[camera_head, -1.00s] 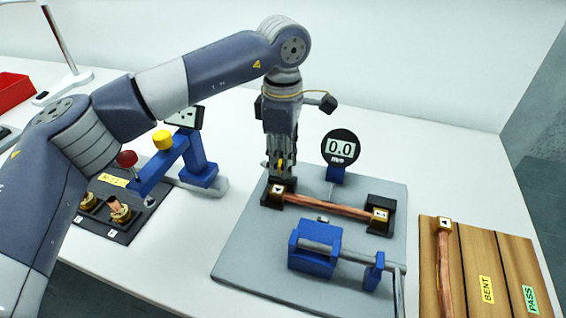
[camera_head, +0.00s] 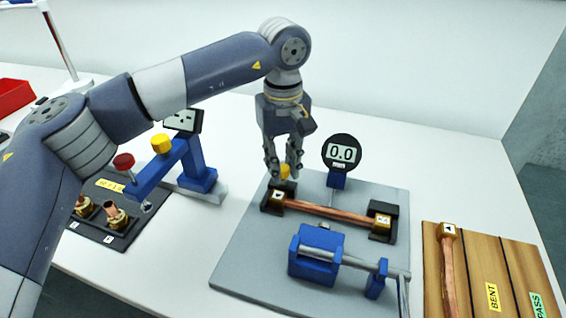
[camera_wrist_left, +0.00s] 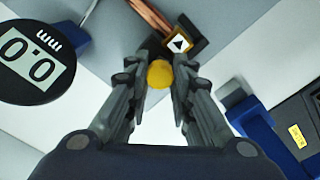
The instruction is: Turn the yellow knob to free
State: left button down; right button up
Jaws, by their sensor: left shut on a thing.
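A small yellow knob (camera_head: 285,171) sits at the far left corner of the grey gauge plate (camera_head: 240,245), beside the left end block of a copper bar (camera_head: 330,213). My left gripper (camera_head: 284,174) points down from above and is shut on this knob. In the left wrist view the yellow knob (camera_wrist_left: 160,74) is between the fingertips of the left gripper (camera_wrist_left: 160,76). I cannot read any marking for the knob's position. The round dial (camera_head: 342,154) behind the plate reads 0.0. My right gripper is not in view.
A blue clamp (camera_head: 316,250) with a rod stands at the plate's front. A blue press arm (camera_head: 160,175) with red and yellow tops stands left, over a dark fitting tray (camera_head: 128,222). A wooden board (camera_head: 480,250) lies right, labelled BENT and PASS.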

aim_at(283, 167)
pick_arm(q)
jog(key=shift+w+r+m, duration=0.1)
jog(key=shift+r+m, duration=0.1)
jog(key=shift+m, duration=1.1)
jog(key=c, duration=1.6)
grip_release()
jog(key=shift+o, duration=1.2)
jog(key=shift+f, duration=0.1)
notch_tip(283, 167, up, 12)
